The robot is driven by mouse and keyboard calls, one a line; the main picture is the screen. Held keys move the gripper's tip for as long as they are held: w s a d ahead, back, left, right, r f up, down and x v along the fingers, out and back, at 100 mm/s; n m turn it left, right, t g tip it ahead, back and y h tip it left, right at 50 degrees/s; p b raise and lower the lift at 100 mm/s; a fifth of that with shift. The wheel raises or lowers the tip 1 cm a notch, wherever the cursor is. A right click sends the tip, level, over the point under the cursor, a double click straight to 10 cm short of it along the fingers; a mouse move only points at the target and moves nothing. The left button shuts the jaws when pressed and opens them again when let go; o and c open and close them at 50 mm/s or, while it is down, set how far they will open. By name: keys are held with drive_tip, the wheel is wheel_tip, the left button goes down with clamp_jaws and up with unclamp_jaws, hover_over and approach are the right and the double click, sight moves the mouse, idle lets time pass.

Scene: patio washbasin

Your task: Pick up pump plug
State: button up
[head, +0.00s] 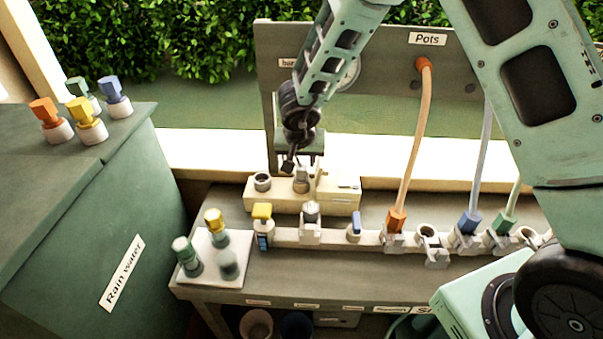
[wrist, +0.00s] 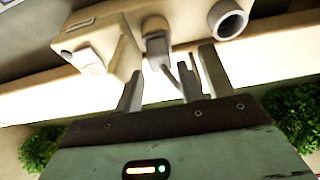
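A cream box (head: 340,195) sits at the back of the bench, with an open round socket at its left. A grey plug-like piece (head: 301,180) stands on it beside that socket. I cannot read a label naming the pump plug. My gripper (head: 302,163) is just above the grey piece, pointing down. In the wrist view, my gripper (wrist: 170,82) has its fingers apart, and the grey piece (wrist: 157,48) shows between and beyond their tips. The cream box (wrist: 190,55) fills the top there, with its round socket at the right. Contact cannot be told.
A cream rail (head: 283,238) with several sockets and plugs runs along the bench front. Orange (head: 397,218) and blue (head: 468,222) hose plugs sit at its right. A white tray (head: 185,268) holds capped fittings at left. The Rain water tank (head: 90,230) stands further left.

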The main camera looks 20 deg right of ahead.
sight(301, 166)
drive_tip(key=x, duration=0.4)
drive_tip(key=shift+f, duration=0.2)
drive_tip(key=shift+c, duration=0.4)
drive_tip(key=c, duration=0.7)
drive_tip(key=shift+r, duration=0.15)
